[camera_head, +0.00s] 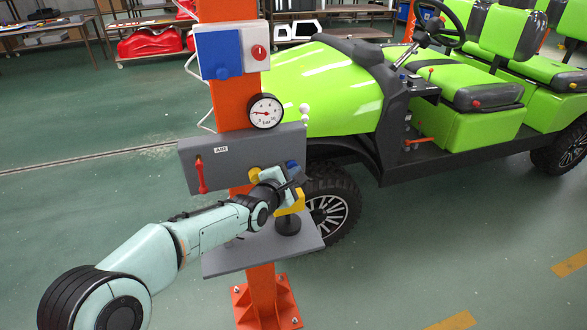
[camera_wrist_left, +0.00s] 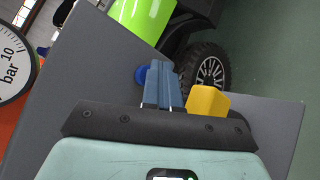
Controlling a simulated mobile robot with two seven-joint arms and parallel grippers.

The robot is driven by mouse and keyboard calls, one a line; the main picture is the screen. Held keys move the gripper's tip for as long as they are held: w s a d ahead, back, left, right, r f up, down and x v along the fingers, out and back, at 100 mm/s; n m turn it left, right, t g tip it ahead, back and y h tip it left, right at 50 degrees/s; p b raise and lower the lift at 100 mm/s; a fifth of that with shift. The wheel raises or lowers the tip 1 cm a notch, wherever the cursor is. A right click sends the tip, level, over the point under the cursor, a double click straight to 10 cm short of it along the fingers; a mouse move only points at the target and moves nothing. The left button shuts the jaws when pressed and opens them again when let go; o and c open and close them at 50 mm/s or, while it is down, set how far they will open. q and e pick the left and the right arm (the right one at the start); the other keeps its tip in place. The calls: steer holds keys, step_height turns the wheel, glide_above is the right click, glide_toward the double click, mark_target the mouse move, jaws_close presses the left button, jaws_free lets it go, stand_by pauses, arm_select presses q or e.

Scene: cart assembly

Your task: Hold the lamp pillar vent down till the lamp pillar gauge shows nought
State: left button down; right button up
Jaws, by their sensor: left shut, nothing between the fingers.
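The lamp pillar is an orange post (camera_head: 229,116). Its round white gauge (camera_head: 266,111), marked bar, has a red needle pointing left; the exact figure is too small to read. Part of the gauge (camera_wrist_left: 12,60) shows in the left wrist view, without a clear needle. My left gripper (camera_head: 293,180) is at the right end of the grey air box (camera_head: 220,160). In the left wrist view its blue-grey fingers (camera_wrist_left: 161,78) are shut with nothing between them. A round blue button (camera_wrist_left: 140,76), likely the vent, is just left of the fingertips; I cannot tell whether they touch it.
A red lever (camera_head: 201,174) hangs on the box's left. A yellow part (camera_head: 290,203) is close beside my gripper, above a grey shelf (camera_head: 225,262). A switch box (camera_head: 231,50) is higher on the post. A green cart (camera_head: 335,85) stands close behind; the floor at left is clear.

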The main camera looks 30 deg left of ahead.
arm_select(q)
steer(key=shift+w+a, duration=0.1)
stand_by(0.5)
steer(key=shift+s+d+b, duration=0.6)
steer(key=shift+d+b, duration=0.05)
steer(key=shift+d, duration=0.05)
steer(key=s+d+p, duration=0.1)
steer(key=s+d, duration=0.2)
steer(key=shift+s+d, duration=0.15)
steer(key=shift+d, duration=0.25)
stand_by(0.9)
